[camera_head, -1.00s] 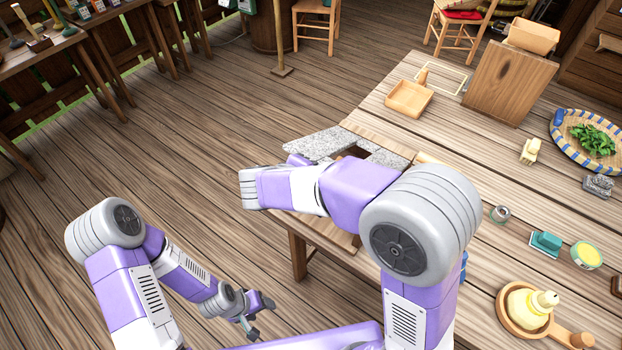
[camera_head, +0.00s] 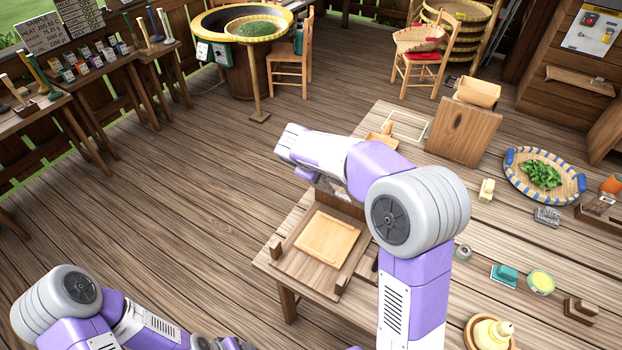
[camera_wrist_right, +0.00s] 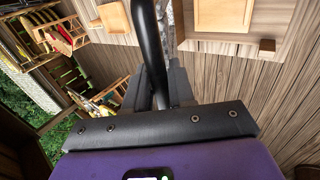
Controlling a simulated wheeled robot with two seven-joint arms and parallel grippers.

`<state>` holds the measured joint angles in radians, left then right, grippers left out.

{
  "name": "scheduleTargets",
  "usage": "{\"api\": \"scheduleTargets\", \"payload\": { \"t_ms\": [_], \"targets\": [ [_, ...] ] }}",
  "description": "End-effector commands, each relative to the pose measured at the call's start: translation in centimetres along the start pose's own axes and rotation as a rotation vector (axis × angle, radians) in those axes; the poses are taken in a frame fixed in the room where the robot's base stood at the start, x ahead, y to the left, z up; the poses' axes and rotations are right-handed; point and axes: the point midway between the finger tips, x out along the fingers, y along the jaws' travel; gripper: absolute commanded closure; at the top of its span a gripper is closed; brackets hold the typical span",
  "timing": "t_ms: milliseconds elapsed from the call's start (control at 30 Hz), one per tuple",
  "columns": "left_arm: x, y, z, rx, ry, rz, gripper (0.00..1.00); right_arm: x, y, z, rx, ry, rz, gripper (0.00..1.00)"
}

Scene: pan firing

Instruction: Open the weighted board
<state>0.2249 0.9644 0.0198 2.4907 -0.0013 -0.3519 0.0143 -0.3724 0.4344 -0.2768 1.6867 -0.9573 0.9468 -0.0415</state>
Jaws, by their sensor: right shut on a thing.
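The weighted board's wooden panel (camera_head: 342,205) stands raised at the back edge of a wooden base (camera_head: 290,262). My right arm hides most of it. A pale square wooden board (camera_head: 326,239) lies uncovered on the base. In the right wrist view, my right gripper (camera_wrist_right: 162,88) is shut on a black bar handle (camera_wrist_right: 147,35), with speckled grey stone (camera_wrist_right: 179,22) beside it.
A basket of green leaves (camera_head: 512,187), a teal item (camera_head: 504,274) and a yellow-topped tin (camera_head: 541,282) stand right. The floor left of the table is clear.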

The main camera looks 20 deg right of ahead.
Motion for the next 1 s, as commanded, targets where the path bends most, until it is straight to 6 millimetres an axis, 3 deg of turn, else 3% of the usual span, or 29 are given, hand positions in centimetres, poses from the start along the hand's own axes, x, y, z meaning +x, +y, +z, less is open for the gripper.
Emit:
{"api": "scheduleTargets", "payload": {
  "t_ms": [33, 200, 667, 700, 800, 1000],
  "targets": [
    [-0.6, 0.2, 0.0, 0.0, 0.0, 0.0, 0.37, 0.0, 1.0, 0.1, 0.001, -0.002, 0.004, 1.0],
    [-1.1, 0.4, 0.1, 0.0, 0.0, 0.0, 0.37, 0.3, 2.3, 0.1, -0.001, -0.002, 0.005, 1.0],
    [-1.2, 0.5, 0.1, 0.0, 0.0, 0.0, 0.37, 0.5, 2.6, 0.1, -0.003, -0.003, 0.003, 1.0],
    [-1.2, 0.5, 0.1, 0.0, 0.0, 0.0, 0.37, 0.5, 2.6, 0.1, -0.003, -0.003, 0.003, 0.75],
    [-1.2, 0.5, 0.1, 0.0, 0.0, 0.0, 0.37, 0.5, 2.6, 0.1, -0.003, -0.003, 0.002, 0.59],
    [-1.2, 0.5, 0.1, 0.0, 0.0, 0.0, 0.37, 0.4, 2.5, 0.0, -0.002, -0.002, 0.001, 0.58]
  ]
}}
